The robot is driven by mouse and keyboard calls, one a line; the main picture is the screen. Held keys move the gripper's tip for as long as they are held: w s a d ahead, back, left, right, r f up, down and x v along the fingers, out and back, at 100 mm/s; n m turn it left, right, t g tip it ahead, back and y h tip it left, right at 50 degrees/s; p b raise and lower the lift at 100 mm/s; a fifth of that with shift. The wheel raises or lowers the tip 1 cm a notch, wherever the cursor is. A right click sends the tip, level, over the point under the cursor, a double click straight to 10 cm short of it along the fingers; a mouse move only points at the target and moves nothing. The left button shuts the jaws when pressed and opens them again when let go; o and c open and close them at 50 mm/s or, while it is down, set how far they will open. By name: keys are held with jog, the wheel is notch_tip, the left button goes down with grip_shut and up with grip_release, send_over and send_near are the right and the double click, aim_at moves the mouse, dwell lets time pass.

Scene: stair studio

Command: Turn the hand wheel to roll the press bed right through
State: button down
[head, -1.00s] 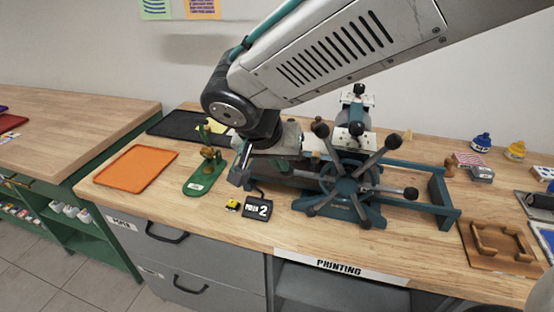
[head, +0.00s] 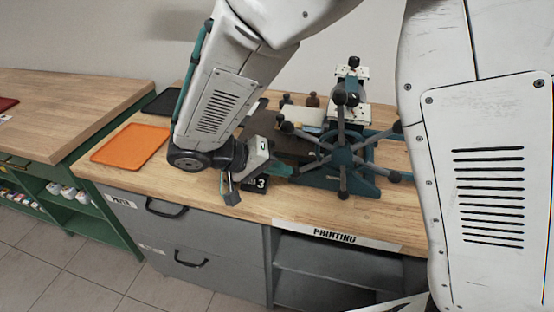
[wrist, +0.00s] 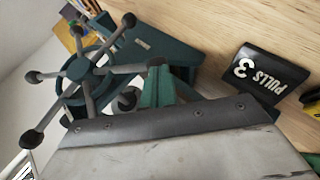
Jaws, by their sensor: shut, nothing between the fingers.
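The hand wheel (head: 342,157) is a teal hub with several grey spokes ending in black knobs. It stands on the near side of the press and shows at the left in the wrist view (wrist: 76,68). My gripper (head: 289,171) is shut and empty, left of the wheel, low over the bench; its teal fingers also show in the wrist view (wrist: 157,67). The dark press bed (head: 282,141) extends left of the wheel behind my gripper. A black counter (wrist: 262,72) reads "PULLS 3"; my gripper partly covers it in the head view.
The press roller (head: 352,112) stands behind the wheel. An orange tray (head: 130,143) and a black tray (head: 163,102) lie at the left. My arm hides the right of the bench.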

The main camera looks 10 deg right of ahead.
jog(key=shift+s+d+f+h, duration=0.1)
jog(key=shift+d+f+h, duration=0.15)
jog(key=shift+f+h, duration=0.25)
dwell(0.3)
jog(key=v, duration=1.4)
jog(key=s+d+r+n+y, duration=0.1)
jog(key=s+d+y, duration=0.3)
jog(key=d, duration=0.5)
jog(key=s+d+r+y, duration=0.3)
jog(key=s+d, duration=0.4)
jog(key=d, duration=0.3)
jog(key=s+d+r+n+y, duration=0.1)
jog(key=s+d+r+y, duration=0.2)
jog(key=s+d, duration=0.3)
jog(key=d+y, duration=0.1)
jog(key=d, duration=0.2)
jog(key=shift+d+n+g+y, duration=0.25)
jog(key=shift+n+g+y, duration=0.05)
jog(key=shift+y, duration=0.1)
